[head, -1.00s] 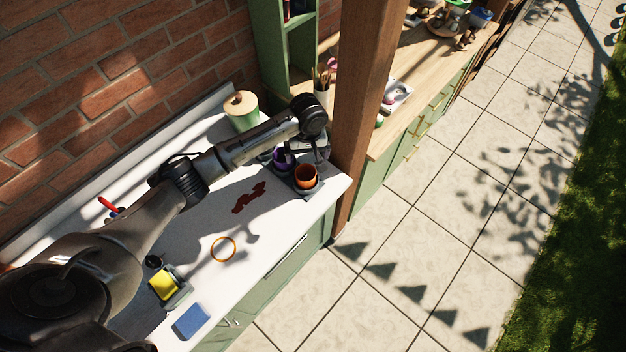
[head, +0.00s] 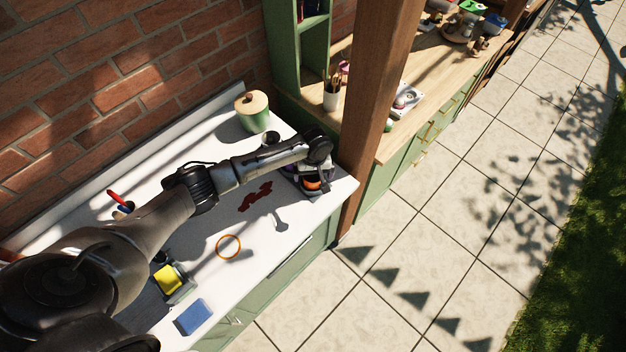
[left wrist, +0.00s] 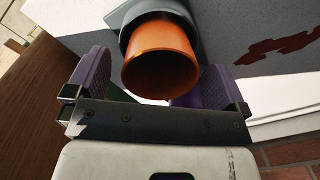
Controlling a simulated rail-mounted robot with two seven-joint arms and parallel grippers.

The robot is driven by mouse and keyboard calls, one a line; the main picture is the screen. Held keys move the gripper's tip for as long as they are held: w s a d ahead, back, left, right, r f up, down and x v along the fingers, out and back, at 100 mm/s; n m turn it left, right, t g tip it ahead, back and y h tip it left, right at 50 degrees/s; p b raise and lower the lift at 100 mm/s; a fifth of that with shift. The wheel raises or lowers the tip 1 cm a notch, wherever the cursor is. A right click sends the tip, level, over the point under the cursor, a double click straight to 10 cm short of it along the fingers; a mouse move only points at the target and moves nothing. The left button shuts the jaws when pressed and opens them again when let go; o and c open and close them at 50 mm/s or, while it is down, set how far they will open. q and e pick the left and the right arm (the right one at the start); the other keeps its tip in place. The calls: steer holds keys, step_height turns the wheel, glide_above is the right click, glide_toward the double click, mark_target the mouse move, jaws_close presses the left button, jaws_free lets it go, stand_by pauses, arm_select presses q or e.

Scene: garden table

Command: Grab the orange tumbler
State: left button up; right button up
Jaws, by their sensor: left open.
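The orange tumbler (head: 312,185) stands near the far right end of the white counter, mostly hidden by my left gripper (head: 315,174) in the head view. In the left wrist view the tumbler (left wrist: 160,58) shows its open rim towards the camera, with a grey holder (left wrist: 122,17) around its far side. My left gripper (left wrist: 157,68) is open. Its two purple-grey fingers stand on either side of the tumbler, with a visible gap on the left; contact on the right cannot be told. My right gripper is not in view.
A green canister with a wooden lid (head: 252,110) stands behind my left arm. A wooden post (head: 372,105) rises close to the counter's right end. An orange ring (head: 228,247), a yellow sponge (head: 167,278) and a blue block (head: 193,317) lie nearer the front left.

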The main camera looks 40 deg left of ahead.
arm_select(q)
steer(key=shift+f, duration=0.1)
steer(key=c, duration=1)
